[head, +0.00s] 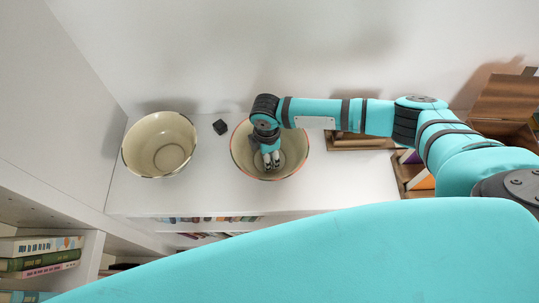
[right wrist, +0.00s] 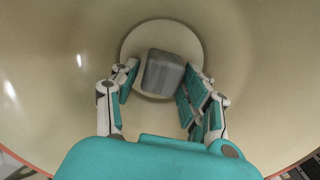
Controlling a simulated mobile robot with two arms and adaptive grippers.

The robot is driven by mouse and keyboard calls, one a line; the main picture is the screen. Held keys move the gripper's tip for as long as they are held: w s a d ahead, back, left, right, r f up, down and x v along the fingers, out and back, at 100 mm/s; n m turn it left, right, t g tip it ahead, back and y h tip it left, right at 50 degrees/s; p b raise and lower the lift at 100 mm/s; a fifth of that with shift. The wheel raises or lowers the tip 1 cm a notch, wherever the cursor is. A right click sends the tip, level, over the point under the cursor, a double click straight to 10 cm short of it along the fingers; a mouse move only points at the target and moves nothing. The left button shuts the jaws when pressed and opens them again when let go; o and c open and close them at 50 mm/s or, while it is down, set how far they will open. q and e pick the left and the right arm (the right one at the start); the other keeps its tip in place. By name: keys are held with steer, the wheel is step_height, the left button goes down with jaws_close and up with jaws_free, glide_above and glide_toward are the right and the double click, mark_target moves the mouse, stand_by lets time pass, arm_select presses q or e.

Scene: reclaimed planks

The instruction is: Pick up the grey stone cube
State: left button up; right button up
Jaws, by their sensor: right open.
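The grey stone cube (right wrist: 163,73) lies on the round floor of a cream bowl, seen in the right wrist view. The bowl (head: 303,147) has a reddish rim and is the right one of two in the head view. My right gripper (head: 271,160) reaches down into it from above. In the right wrist view, the open gripper (right wrist: 158,92) has its fingers on either side of the cube. The cube is nearer the right-hand finger; I cannot tell whether they touch. The gripper hides the cube in the head view. My left gripper is not in view.
A second cream bowl (head: 160,145) stands to the left on the white shelf top (head: 205,200). A small dark block (head: 220,127) lies between the bowls. Books (head: 40,255) sit at lower left. Wooden boxes (head: 415,178) stand at right.

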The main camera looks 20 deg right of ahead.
steer(key=shift+c, duration=1.3)
jaws_close()
steer(key=shift+r, duration=0.1)
step_height(320, 180, up, 9)
steer(key=shift+r, duration=0.2)
step_height(320, 180, up, 5)
steer(key=p, duration=0.4)
steer(key=shift+r, duration=0.2)
